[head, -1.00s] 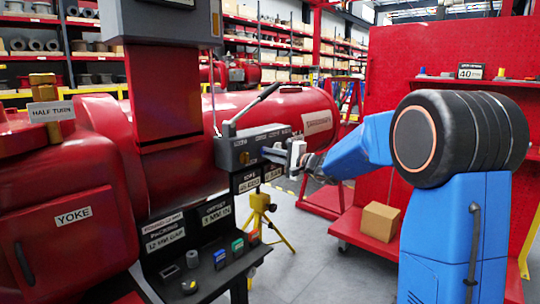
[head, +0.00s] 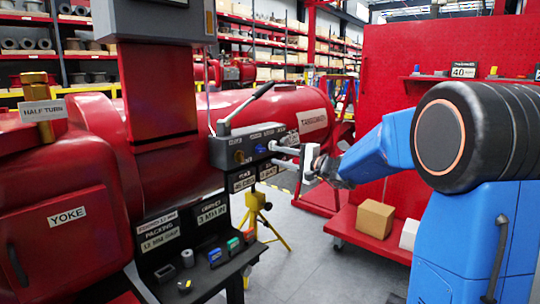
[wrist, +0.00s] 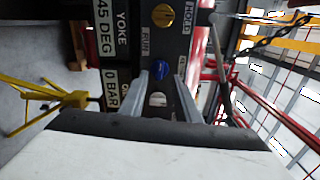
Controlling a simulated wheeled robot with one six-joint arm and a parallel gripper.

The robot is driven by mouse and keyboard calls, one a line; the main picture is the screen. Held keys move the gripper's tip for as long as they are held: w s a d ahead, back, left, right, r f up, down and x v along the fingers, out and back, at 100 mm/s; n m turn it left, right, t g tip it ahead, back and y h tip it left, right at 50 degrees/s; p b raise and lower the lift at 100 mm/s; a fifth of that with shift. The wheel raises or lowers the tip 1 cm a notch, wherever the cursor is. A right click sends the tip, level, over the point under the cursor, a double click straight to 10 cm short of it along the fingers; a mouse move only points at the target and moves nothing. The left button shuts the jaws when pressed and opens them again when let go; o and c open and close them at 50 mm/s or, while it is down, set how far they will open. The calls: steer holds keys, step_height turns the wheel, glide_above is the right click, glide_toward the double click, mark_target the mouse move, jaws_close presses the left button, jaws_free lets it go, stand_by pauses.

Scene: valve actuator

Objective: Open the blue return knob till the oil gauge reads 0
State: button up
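The blue return knob (head: 260,149) is on the front of the grey valve block (head: 226,155). It also shows in the wrist view (wrist: 158,71), just beyond my fingertips. My gripper (head: 273,154) is open, its two fingers apart and pointing at the block from the right. In the wrist view my gripper (wrist: 161,78) has the knob between the lines of its fingers, with nothing gripped. The oil plate (wrist: 111,90) reads 0 BAR in the wrist view. The yoke plate (wrist: 105,28) beside it reads 45 DEG.
A brass knob (wrist: 163,15) is beside the blue one. A hand lever (head: 246,106) rises from the block. A yellow stand (head: 259,215) is below. A shelf with small coloured blocks (head: 233,246) is at the lower left. A cardboard box (head: 375,218) sits on a red cart at right.

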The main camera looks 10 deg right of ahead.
steer(key=v, duration=1)
steer(key=shift+s, duration=0.1)
steer(key=s+a+f+n+g, duration=0.2)
steer(key=s+a+f+g, duration=0.15)
steer(key=s, duration=0.35)
steer(key=s+a+f+n+g+h, duration=0.1)
steer(key=s+a+f+n+g, duration=0.15)
steer(key=s+a, duration=0.35)
steer(key=s+a+f+n+g, duration=0.2)
steer(key=s+a+f+n, duration=0.15)
steer(key=s, duration=0.55)
steer(key=s+d+f+n+g+h, duration=0.1)
steer(key=s+d+f+h, duration=0.3)
steer(key=s, duration=0.5)
steer(key=s+d+f+n+h, duration=0.2)
steer(key=s+d+f+h, duration=0.3)
steer(key=s, duration=0.5)
steer(key=shift+d+n+g+h, duration=0.3)
steer(key=shift+d+n+g, duration=0.1)
steer(key=shift+d, duration=0.05)
steer(key=shift+s+f, duration=0.1)
steer(key=shift+f, duration=0.05)
